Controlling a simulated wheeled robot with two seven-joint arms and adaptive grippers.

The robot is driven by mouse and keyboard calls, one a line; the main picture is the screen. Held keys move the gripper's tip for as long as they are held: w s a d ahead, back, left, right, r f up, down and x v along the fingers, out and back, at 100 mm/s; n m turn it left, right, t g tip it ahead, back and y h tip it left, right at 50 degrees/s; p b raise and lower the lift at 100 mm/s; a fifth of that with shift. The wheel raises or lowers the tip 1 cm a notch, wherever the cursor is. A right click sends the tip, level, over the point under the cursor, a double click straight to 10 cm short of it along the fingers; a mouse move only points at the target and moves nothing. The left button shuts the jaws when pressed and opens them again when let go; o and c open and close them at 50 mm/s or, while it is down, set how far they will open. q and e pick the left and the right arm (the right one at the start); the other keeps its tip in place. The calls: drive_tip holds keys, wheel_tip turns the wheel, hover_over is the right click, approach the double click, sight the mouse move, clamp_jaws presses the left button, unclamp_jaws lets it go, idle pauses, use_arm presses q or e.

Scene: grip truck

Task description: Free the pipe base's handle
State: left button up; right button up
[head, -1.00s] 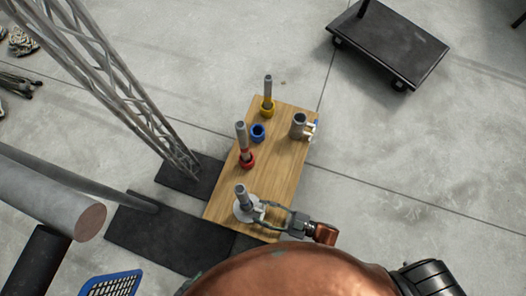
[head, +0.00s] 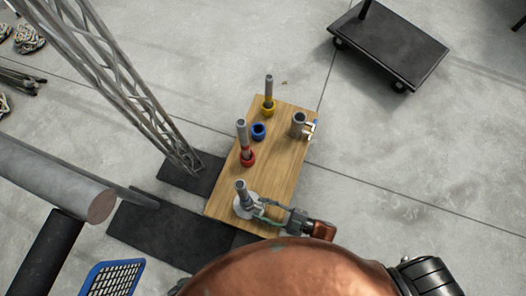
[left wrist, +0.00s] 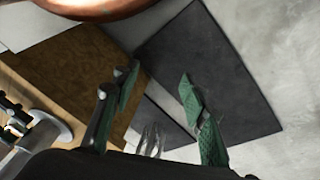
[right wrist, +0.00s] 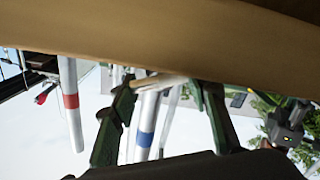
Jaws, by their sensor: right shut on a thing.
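The pipe base (head: 246,213) is a pale round flange with a grey pipe (head: 241,188) standing in it, on the near left corner of a wooden board. My right gripper (head: 263,208) is at the right side of the base, its fingers closed in on the pale handle. In the right wrist view, the fingers (right wrist: 165,83) stand on either side of the pale handle (right wrist: 157,84); the exact contact is hard to see. The left wrist view also shows the base flange (left wrist: 52,130) at lower left. My left gripper (left wrist: 160,80) is open and empty there, above a dark mat.
The wooden board (head: 279,168) also carries a red-collared pipe (head: 247,158), a yellow-collared pipe (head: 267,108), a blue ring (head: 258,131) and a grey cylinder (head: 298,122). A lattice truss (head: 120,75) stands left. A black cart (head: 388,45) is far right; floor between is clear.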

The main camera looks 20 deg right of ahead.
use_arm(q)
drive_tip(key=shift+s+a+r+g+p, duration=0.3)
drive_tip(key=shift+s+a+r+g, duration=0.15)
drive_tip(key=shift+s+r, duration=0.25)
use_arm(e)
drive_tip(key=shift+n, duration=1.6)
use_arm(q)
drive_tip(key=shift+a, duration=0.1)
use_arm(e)
drive_tip(key=shift+s, duration=0.1)
drive_tip(key=o, duration=1.2)
drive_tip(key=shift+f, duration=0.1)
use_arm(q)
drive_tip(key=shift+w+r, duration=0.1)
drive_tip(key=shift+r, duration=0.05)
